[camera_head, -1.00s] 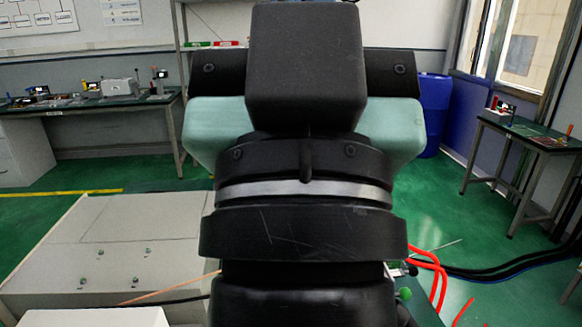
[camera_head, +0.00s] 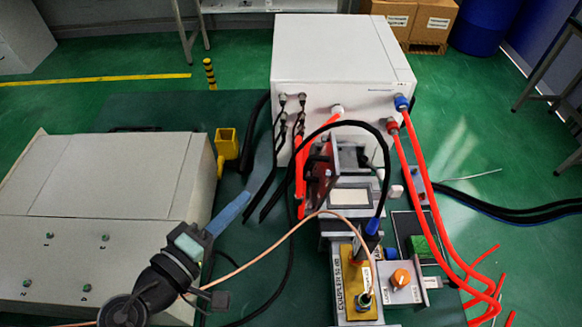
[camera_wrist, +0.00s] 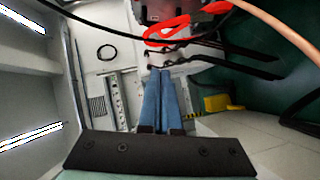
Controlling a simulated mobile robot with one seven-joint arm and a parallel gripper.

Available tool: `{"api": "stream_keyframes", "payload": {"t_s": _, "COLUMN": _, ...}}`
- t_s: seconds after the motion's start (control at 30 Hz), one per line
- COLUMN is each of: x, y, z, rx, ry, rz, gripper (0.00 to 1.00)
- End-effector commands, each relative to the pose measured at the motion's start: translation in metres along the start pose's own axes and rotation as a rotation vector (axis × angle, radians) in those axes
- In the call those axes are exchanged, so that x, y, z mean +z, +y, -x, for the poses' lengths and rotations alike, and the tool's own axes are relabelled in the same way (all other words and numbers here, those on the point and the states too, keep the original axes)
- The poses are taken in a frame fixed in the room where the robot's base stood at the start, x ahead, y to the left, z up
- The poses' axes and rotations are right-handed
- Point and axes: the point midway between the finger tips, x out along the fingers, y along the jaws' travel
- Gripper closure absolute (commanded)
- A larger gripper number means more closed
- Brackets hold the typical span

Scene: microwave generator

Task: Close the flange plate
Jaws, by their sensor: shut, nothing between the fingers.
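The microwave generator (camera_head: 345,60) is a white box at the upper middle of the head view. In front of it stands a metal assembly with a dark, reddish upright plate (camera_head: 322,165), which looks like the flange plate standing open. Cables partly cover it, so its exact angle is hard to tell. My gripper (camera_head: 246,197) has blue fingers and is at the lower left of the assembly, apart from the plate. In the wrist view my gripper (camera_wrist: 160,72) has its fingers together and empty. A dark red part (camera_wrist: 185,8) shows at the top there.
Thick red hoses (camera_head: 425,190) run down the right side. Black cables and a thin copper-coloured cable (camera_head: 290,232) cross in front of the assembly. A beige cabinet (camera_head: 100,220) stands at left, with a yellow holder (camera_head: 228,145) beside it.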

Motion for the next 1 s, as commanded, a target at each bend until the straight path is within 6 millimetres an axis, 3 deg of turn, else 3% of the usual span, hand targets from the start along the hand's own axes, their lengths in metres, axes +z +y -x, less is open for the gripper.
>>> {"api": "stream_keyframes", "payload": {"t_s": 0.17, "x": 0.006, "y": -0.006, "z": 0.001, "rx": 0.028, "ry": -0.013, "rz": 0.058, "gripper": 1.0}}
{"api": "stream_keyframes", "payload": {"t_s": 0.67, "x": 0.007, "y": -0.001, "z": -0.097, "rx": 0.027, "ry": -0.014, "rz": 0.052, "gripper": 1.0}}
{"api": "stream_keyframes", "payload": {"t_s": 0.8, "x": 0.024, "y": 0.001, "z": -0.11, "rx": 0.026, "ry": -0.014, "rz": 0.053, "gripper": 1.0}}
{"api": "stream_keyframes", "payload": {"t_s": 1.0, "x": 0.034, "y": 0.0, "z": -0.12, "rx": 0.027, "ry": -0.011, "rz": 0.052, "gripper": 1.0}}
